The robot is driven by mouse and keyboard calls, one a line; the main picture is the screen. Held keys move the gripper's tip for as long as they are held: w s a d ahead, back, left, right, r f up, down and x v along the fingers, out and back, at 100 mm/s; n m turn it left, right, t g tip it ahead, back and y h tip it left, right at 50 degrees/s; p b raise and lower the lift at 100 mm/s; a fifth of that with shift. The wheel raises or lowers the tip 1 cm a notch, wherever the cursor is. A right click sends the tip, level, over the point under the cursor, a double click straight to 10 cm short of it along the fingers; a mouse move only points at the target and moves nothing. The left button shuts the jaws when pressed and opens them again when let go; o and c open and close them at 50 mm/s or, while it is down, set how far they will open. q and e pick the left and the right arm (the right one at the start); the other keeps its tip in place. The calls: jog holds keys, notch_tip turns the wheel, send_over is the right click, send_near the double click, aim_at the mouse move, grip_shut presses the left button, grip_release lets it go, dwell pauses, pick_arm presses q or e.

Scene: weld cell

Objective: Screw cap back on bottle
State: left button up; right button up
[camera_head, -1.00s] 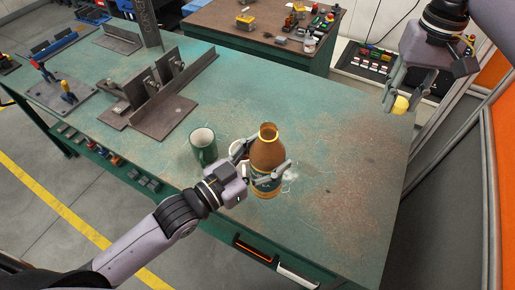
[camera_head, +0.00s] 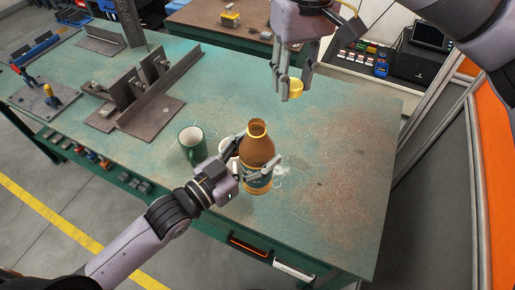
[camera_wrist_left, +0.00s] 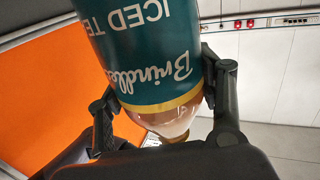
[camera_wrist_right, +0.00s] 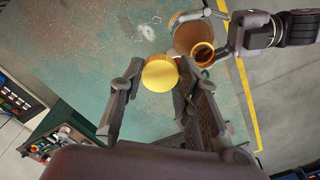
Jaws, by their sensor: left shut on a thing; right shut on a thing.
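The brown iced tea bottle (camera_head: 257,150) stands upright on the green table, its mouth uncapped. My left gripper (camera_head: 256,170) is shut around its body; the left wrist view shows the fingers on both sides of the labelled bottle (camera_wrist_left: 150,50). My right gripper (camera_head: 287,92) is shut on the yellow cap (camera_head: 296,88) and holds it in the air, above and to the right of the bottle. In the right wrist view the cap (camera_wrist_right: 159,73) sits between the fingertips, apart from the open bottle mouth (camera_wrist_right: 203,54).
Metal angle fixtures (camera_head: 140,100) lie further left on the table (camera_head: 340,150). The table right of the bottle is clear.

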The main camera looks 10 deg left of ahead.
jog(key=s+a+n, duration=0.2)
jog(key=s+a, duration=0.1)
jog(key=a, duration=0.2)
jog(key=shift+s+a+r, duration=0.2)
jog(key=shift+s+a, duration=0.15)
jog(key=shift+a, duration=0.05)
jog(key=shift+f, duration=0.15)
jog(key=shift+f, duration=1.85)
jog(key=shift+f, duration=0.9)
jog(key=shift+f, duration=0.55)
